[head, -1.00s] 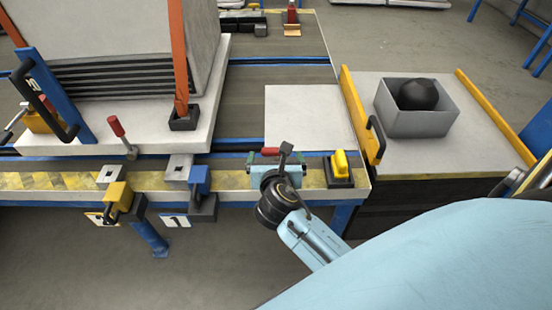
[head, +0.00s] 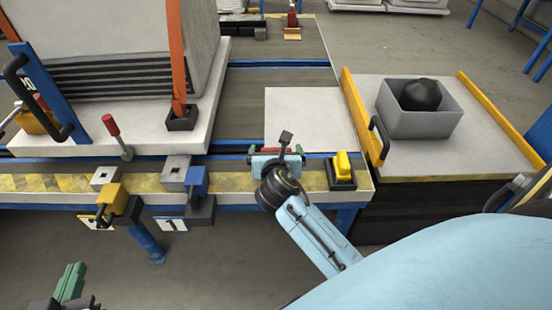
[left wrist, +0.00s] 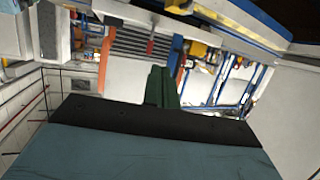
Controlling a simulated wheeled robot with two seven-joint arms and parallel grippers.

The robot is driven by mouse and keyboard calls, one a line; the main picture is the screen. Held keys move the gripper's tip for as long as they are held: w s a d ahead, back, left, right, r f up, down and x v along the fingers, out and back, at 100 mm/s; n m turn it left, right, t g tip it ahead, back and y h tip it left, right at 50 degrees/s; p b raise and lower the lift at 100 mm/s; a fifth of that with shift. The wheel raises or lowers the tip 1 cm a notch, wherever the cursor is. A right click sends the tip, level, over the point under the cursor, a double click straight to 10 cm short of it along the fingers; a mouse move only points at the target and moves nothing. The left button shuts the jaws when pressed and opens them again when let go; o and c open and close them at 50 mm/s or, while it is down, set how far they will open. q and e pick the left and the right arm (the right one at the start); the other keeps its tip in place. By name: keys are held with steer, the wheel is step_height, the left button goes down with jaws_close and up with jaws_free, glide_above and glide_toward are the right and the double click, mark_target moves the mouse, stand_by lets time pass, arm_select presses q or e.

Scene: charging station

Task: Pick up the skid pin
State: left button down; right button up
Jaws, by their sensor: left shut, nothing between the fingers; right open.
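A red-handled pin (head: 113,128) stands upright, slightly tilted, at the front edge of the pale skid (head: 60,145). Another red piece (head: 275,150), perhaps a pin handle lying down, shows at my right gripper; most of it is hidden. I cannot tell which is the skid pin. My right gripper (head: 277,157) is open at the table's front edge, fingers spread either side of the red piece; contact is unclear. My left gripper (head: 72,280) is shut and empty at the lower left, well below the table. Its green fingers show in the left wrist view (left wrist: 162,88).
A yellow-handled block (head: 342,168) sits right of my right gripper. Yellow (head: 112,198) and blue (head: 196,182) clamps line the striped edge. A grey bin (head: 415,112) with a dark lump stands on the right platform. A pale plate (head: 310,115) lies flat behind my right gripper.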

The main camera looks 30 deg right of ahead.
arm_select(q)
steer(key=shift+w+d+r+t, duration=0.1)
steer(key=shift+w+r+t, duration=0.05)
steer(key=shift+r+t, duration=0.2)
steer(key=shift+w+d+r+t, duration=0.15)
steer(key=shift+r+t, duration=0.1)
steer(key=shift+r, duration=0.2)
arm_select(e)
steer(key=shift+w+d+f, duration=0.1)
steer(key=shift+w+d, duration=0.1)
steer(key=shift+w, duration=0.1)
steer(key=c, duration=1.1)
arm_select(q)
steer(key=shift+f, duration=0.1)
